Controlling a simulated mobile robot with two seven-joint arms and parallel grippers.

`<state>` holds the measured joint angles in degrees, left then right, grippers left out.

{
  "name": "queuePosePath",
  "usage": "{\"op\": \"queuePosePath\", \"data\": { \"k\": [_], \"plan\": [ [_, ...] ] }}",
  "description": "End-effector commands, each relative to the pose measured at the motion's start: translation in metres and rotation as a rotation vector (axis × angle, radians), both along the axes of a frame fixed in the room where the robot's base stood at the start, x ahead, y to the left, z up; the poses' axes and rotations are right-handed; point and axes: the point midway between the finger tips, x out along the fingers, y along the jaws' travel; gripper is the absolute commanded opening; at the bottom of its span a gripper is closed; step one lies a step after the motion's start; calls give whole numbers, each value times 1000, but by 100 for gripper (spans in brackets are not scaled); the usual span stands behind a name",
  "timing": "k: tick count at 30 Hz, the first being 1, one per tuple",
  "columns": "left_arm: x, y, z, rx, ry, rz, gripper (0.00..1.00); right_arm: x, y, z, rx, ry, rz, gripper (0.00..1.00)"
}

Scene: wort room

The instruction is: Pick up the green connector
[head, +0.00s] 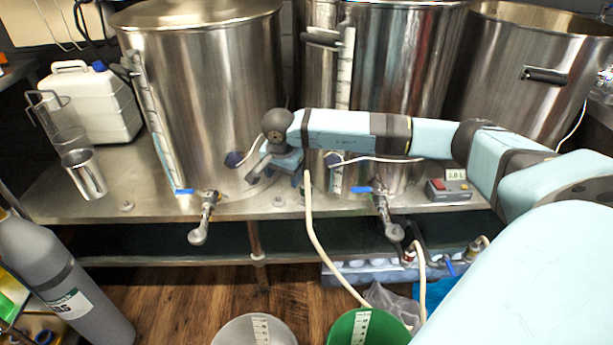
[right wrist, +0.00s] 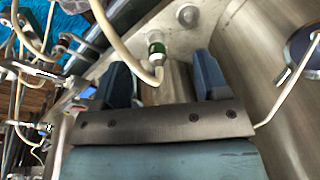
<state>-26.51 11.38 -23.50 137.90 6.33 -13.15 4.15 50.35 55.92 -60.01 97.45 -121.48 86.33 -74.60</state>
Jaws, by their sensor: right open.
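In the right wrist view the green connector (right wrist: 156,48) is a short green band with a metal fitting above it and a pale bent hose below. It lies between and beyond the two blue fingers of my right gripper (right wrist: 163,76), which are open and apart from each other. In the head view my right gripper (head: 283,160) is at the front of the steel kettles, near the top end of a pale hose (head: 320,240); the green connector cannot be made out there. My left gripper is not in view.
Steel kettles (head: 215,90) stand close behind the gripper on a metal table (head: 130,205). Valves with handles (head: 204,215) stick out at the front. A green bucket (head: 390,328), a grey gas cylinder (head: 60,280) and a red-button box (head: 449,190) are nearby.

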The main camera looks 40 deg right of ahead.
Motion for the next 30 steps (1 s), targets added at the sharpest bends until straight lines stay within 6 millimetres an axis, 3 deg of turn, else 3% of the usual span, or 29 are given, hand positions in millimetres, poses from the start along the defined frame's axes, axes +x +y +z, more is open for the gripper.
{"op": "queuePosePath", "data": {
  "k": [1,3,7,18,26,30],
  "plan": [
    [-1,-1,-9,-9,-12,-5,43,5,-23,-1,-81,-10,2,67],
    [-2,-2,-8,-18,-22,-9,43,8,-45,7,-165,-13,5,67],
    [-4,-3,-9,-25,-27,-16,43,10,-65,11,-240,-10,6,67],
    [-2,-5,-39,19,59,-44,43,20,-90,-49,-249,-9,7,67],
    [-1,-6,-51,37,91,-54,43,23,-96,-68,-246,-11,6,67],
    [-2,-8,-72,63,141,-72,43,26,-102,-91,-247,-8,6,67]
  ]
}}
